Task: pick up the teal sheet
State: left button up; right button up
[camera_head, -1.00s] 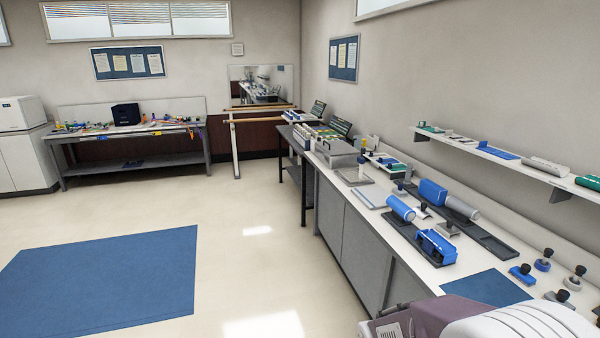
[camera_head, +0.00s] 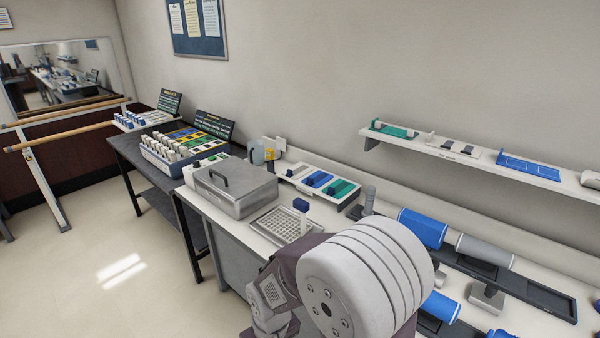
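Two teal flat pieces show, and I cannot tell which is the teal sheet. One teal piece (camera_head: 340,189) lies at the right end of a white tray on the bench, beside a blue piece (camera_head: 317,180). Another teal piece (camera_head: 397,131) lies at the left end of the wall shelf. Both are small in the view. Neither of my grippers is in view.
A large grey ribbed drum (camera_head: 365,270) on a purple body fills the lower middle and hides part of the bench. A metal box (camera_head: 235,188) stands on the bench. Blue and grey rollers (camera_head: 484,250) lie to the right. Floor at left (camera_head: 110,230) is clear.

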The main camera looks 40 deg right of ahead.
aim_at(339, 188)
jog(key=i+j+z, duration=0.15)
jog(key=i+z, duration=0.35)
jog(key=i+j+z, duration=0.45)
jog(key=i, duration=0.2)
jog(key=i+j+z, duration=0.5)
